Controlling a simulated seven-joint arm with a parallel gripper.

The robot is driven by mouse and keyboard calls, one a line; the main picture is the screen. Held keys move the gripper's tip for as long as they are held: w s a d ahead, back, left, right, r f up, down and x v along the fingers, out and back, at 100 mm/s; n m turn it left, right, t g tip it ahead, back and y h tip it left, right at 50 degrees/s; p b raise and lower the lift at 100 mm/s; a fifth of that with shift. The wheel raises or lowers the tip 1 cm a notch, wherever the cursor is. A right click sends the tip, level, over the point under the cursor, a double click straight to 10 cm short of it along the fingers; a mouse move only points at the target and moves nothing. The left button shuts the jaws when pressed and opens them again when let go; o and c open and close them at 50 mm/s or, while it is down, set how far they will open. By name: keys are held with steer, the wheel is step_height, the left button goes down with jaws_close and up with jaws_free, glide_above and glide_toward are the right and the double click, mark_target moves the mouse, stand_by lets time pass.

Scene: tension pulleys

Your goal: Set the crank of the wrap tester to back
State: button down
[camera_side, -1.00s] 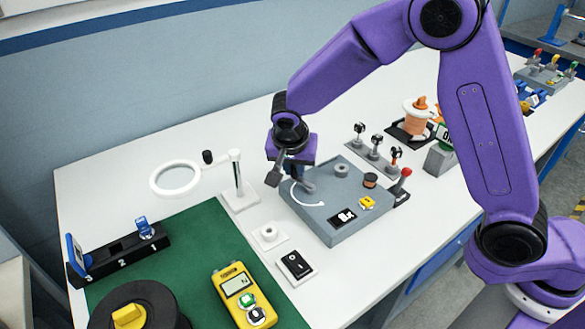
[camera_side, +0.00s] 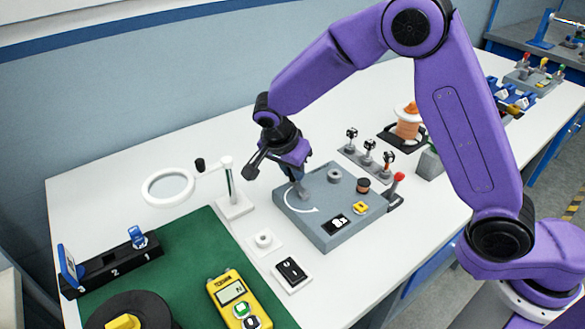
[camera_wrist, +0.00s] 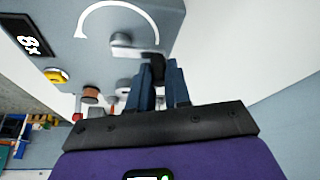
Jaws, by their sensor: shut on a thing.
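The wrap tester is a grey box (camera_side: 330,225) with a white curved arrow on its top; part of it also shows in the wrist view (camera_wrist: 75,35). Its grey crank (camera_side: 299,192) is at the upper left of the top, beside the arc. In the wrist view the crank arm (camera_wrist: 125,43) reaches from its pivot to my fingertips. My gripper (camera_side: 295,176) is tilted over the crank and shut on its handle end.
A red-tipped lever (camera_side: 398,178) is at the box's right side. Three small posts (camera_side: 369,158) stand behind it. A magnifier stand (camera_side: 235,206) is close on the left.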

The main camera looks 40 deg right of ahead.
steer(key=c, duration=1.1)
jaws_free()
steer(key=v, duration=1.7)
steer(key=shift+r, duration=0.2)
steer(key=s+d+f+n+y, duration=0.1)
steer(key=s+d+f+n, duration=0.1)
steer(key=s+d+n, duration=0.4)
steer(key=s+d+f+n+g+y, duration=0.1)
steer(key=s+d+f+n+y, duration=0.1)
steer(key=s+d+n, duration=0.4)
steer(key=s+d+f+n+y, duration=0.1)
steer(key=s+d+f+n, duration=0.3)
steer(key=s+n, duration=1)
steer(key=shift+s+d+f+g+y, duration=0.15)
steer(key=shift+s+d, duration=0.3)
steer(key=shift+d, duration=0.25)
steer(key=shift+s+d+f+g+y, duration=0.15)
steer(key=shift+s+d, duration=0.3)
steer(key=shift+d, duration=0.25)
